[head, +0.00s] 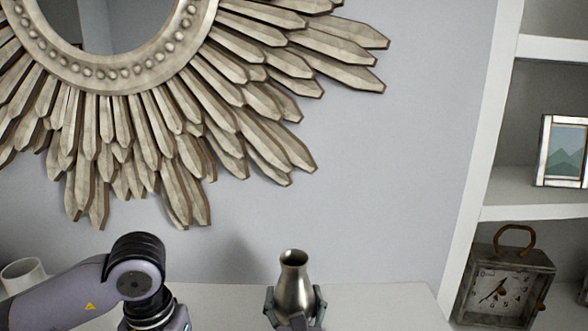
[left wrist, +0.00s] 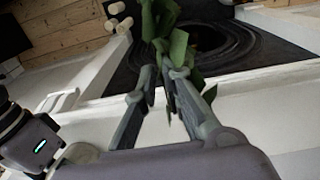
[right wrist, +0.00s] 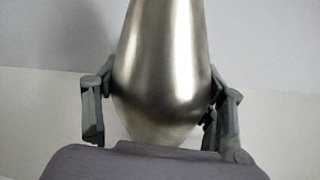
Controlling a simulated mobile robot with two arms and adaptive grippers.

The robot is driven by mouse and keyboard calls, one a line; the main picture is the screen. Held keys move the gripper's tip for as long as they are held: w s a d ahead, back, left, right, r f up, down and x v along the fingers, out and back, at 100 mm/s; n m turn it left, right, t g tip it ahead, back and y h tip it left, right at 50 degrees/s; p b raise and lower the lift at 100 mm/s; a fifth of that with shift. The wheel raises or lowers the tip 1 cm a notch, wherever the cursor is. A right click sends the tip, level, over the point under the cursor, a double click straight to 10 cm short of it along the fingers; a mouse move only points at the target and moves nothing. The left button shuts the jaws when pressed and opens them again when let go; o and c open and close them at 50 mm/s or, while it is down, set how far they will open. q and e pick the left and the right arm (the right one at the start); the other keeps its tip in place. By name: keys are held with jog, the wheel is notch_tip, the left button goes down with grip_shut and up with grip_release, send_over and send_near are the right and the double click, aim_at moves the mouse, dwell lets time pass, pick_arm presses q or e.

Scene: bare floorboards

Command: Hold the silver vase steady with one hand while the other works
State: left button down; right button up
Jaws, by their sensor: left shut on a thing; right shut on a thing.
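The silver vase (head: 294,285) stands upright on the white ledge at the bottom middle of the head view. My right gripper (head: 296,308) is shut on the vase, one finger on each side of its body. In the right wrist view the vase (right wrist: 162,70) fills the middle between the fingers of my right gripper (right wrist: 160,108). My left gripper (left wrist: 168,72) is shut on a green leafy plant (left wrist: 172,40) in the left wrist view. The left gripper's fingers are outside the head view.
A white ledge (head: 385,300) runs along the wall under a sunburst mirror (head: 130,80). A white cup (head: 22,272) is at the far left. Shelves on the right hold a clock (head: 503,287) and a framed picture (head: 563,152). The ledge right of the vase is clear.

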dwell(0.3)
pick_arm(q)
jog(key=w+d+r+m+t+h, duration=0.1)
jog(key=w+d+r+t, duration=0.5)
jog(key=r, duration=0.4)
jog(key=w+d+r+m+t+h, duration=0.1)
jog(key=w+d+r+t, duration=0.3)
jog(key=w+r, duration=0.45)
jog(key=s+d+r+m+t+h, duration=0.1)
jog(key=d+r+m+t+h, duration=0.2)
jog(key=r, duration=0.9)
jog(key=s+d+r+t+h, duration=0.1)
jog(key=d+r+t+h, duration=0.3)
jog(key=r, duration=0.7)
notch_tip(320, 180, down, 13)
jog(key=g, duration=0.1)
jog(key=shift+d+f, duration=0.2)
jog(key=shift+d, duration=0.05)
jog(key=shift+w, duration=0.1)
jog(key=c, duration=1.6)
grip_release()
jog(key=shift+c, duration=0.2)
